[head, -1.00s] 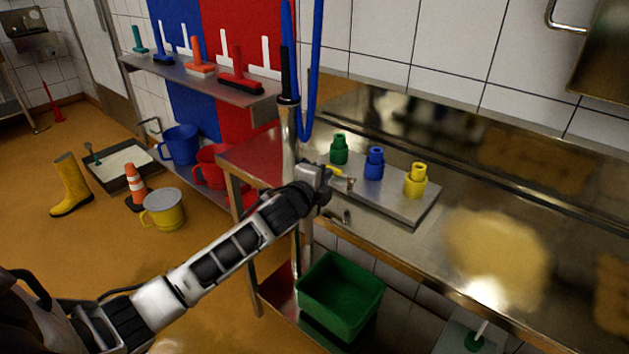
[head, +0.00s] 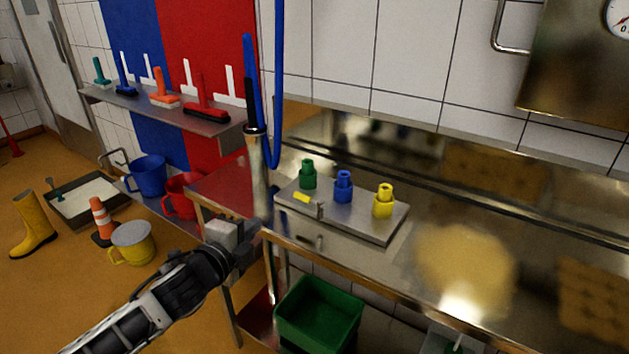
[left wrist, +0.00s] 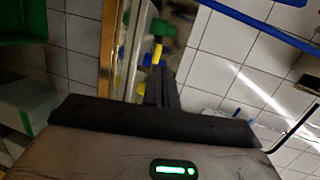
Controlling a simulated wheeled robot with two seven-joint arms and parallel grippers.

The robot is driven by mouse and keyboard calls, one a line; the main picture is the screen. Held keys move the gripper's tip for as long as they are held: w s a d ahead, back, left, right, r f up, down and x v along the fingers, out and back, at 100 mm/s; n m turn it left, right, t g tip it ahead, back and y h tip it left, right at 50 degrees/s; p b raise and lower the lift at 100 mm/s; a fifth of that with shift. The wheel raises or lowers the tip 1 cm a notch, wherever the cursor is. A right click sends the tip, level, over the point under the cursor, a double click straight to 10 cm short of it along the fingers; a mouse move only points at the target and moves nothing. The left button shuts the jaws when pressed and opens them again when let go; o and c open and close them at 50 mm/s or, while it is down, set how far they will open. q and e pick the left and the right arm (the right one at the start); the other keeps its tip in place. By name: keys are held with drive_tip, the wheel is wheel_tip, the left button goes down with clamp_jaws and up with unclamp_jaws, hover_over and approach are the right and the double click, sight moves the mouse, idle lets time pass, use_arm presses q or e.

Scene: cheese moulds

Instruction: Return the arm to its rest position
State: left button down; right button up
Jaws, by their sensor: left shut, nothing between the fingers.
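My left gripper (head: 262,222) is shut and empty in the head view. It is in front of the steel counter's left end, near the hose handle and left of the grey block. In the left wrist view its shut fingers (left wrist: 159,78) point up the picture, with green, blue and yellow pieces beyond them. My left arm comes in from the lower left of the head view. My right gripper is in neither view.
A grey block (head: 372,228) with green (head: 308,176), blue (head: 343,188) and yellow (head: 383,203) fittings stands on the counter (head: 400,282). A blue hose (head: 277,90) hangs beside it. A green crate (head: 318,318) is below. Buckets (head: 147,176) and a cone (head: 101,220) are left.

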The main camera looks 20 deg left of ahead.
use_arm(q)
drive_tip(key=s+d+f+n+g+h, duration=0.3)
drive_tip(key=s+d+f+n+g, duration=0.2)
drive_tip(key=s+d+f+n, duration=1)
drive_tip(key=s+d+f, duration=0.1)
drive_tip(key=s+f, duration=0.2)
drive_tip(key=f, duration=0.2)
drive_tip(key=shift+s+d+g, duration=0.25)
drive_tip(key=shift+s+g, duration=0.05)
drive_tip(key=shift+s, duration=0.05)
